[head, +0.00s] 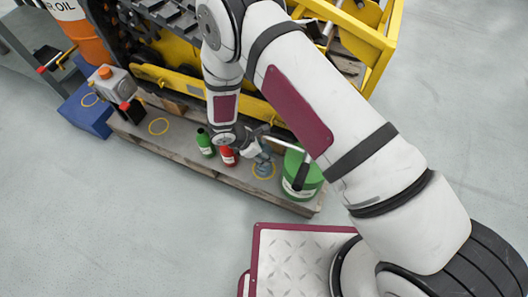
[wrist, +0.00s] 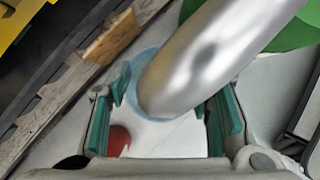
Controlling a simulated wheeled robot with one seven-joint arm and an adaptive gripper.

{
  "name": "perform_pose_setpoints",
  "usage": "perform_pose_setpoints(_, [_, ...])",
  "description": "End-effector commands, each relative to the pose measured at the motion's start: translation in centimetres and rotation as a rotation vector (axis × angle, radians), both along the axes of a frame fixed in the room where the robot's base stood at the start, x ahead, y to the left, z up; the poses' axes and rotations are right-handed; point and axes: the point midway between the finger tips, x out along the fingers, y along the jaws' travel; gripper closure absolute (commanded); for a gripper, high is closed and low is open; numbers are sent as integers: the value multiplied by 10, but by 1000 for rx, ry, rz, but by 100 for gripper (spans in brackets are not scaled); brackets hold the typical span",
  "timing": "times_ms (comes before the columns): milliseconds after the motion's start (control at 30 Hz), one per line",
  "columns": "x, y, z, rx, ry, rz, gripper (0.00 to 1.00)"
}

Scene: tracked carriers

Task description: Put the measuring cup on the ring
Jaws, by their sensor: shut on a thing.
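The measuring cup (head: 263,163) looks blue-grey and sits at the right part of the wooden deck. A yellow ring (head: 264,177) on the deck shows around its foot; whether the cup touches the deck is unclear. My gripper (head: 254,149) is at the cup, shut on it. In the wrist view the teal finger pads of my gripper (wrist: 172,110) flank a pale blue rim of the cup (wrist: 138,66). A thick silver tube crosses in front and hides much of it.
Yellow machinery (head: 180,84) stands behind. Open floor lies in front.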

Motion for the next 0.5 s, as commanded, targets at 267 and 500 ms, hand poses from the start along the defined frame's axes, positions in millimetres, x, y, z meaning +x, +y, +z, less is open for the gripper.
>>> perform_pose_setpoints(267, [0,0,-3,0,0,0,40])
perform_pose_setpoints(500, [0,0,-3,0,0,0,33])
